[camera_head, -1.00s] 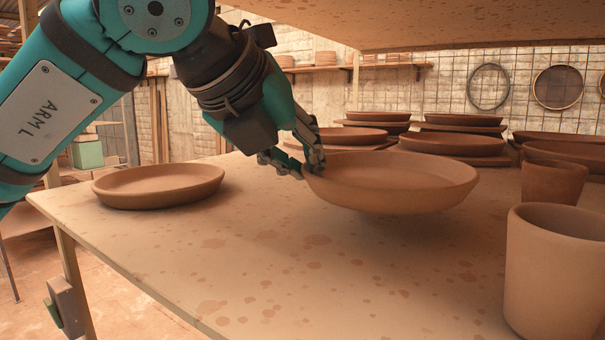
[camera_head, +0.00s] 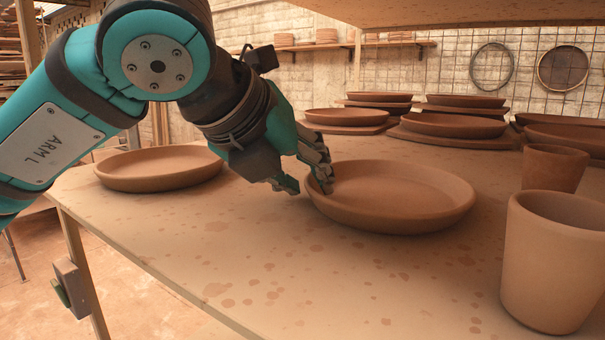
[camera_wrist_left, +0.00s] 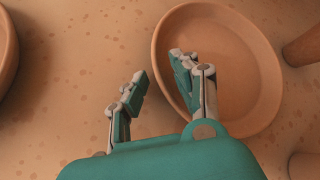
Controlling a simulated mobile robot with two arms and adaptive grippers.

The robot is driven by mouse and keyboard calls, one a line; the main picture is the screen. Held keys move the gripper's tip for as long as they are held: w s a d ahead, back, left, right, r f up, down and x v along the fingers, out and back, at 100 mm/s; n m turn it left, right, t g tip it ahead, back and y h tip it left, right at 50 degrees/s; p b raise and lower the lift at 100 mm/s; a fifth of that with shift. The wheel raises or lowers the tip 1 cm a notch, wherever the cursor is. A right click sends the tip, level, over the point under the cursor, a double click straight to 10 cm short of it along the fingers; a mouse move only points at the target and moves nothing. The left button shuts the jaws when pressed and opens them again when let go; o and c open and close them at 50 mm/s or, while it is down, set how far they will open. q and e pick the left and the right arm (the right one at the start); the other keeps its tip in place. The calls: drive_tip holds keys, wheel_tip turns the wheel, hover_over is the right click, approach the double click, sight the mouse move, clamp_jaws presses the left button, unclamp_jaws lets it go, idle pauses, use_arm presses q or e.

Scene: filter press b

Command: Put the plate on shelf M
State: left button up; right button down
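The terracotta plate (camera_head: 392,195) rests on the shelf board (camera_head: 190,240) in the head view, right of my left gripper (camera_head: 308,187). My left gripper is open; one finger is over the plate's inside near its left rim and the other is outside the rim. In the left wrist view, the plate (camera_wrist_left: 236,70) lies under the right finger, and the gripper (camera_wrist_left: 155,88) shows a clear gap between its fingers. A second similar plate (camera_head: 160,168) lies on the same board at the left. My right gripper is not in view.
Clay pots (camera_head: 553,262) stand at the right, close to the plate. Several more plates (camera_head: 455,124) sit in stacks at the back. Another board (camera_head: 470,12) hangs overhead. The board's front middle is clear.

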use_arm(q)
drive_tip(key=shift+r, duration=0.1)
drive_tip(key=b+v, duration=0.3)
drive_tip(key=v, duration=0.9)
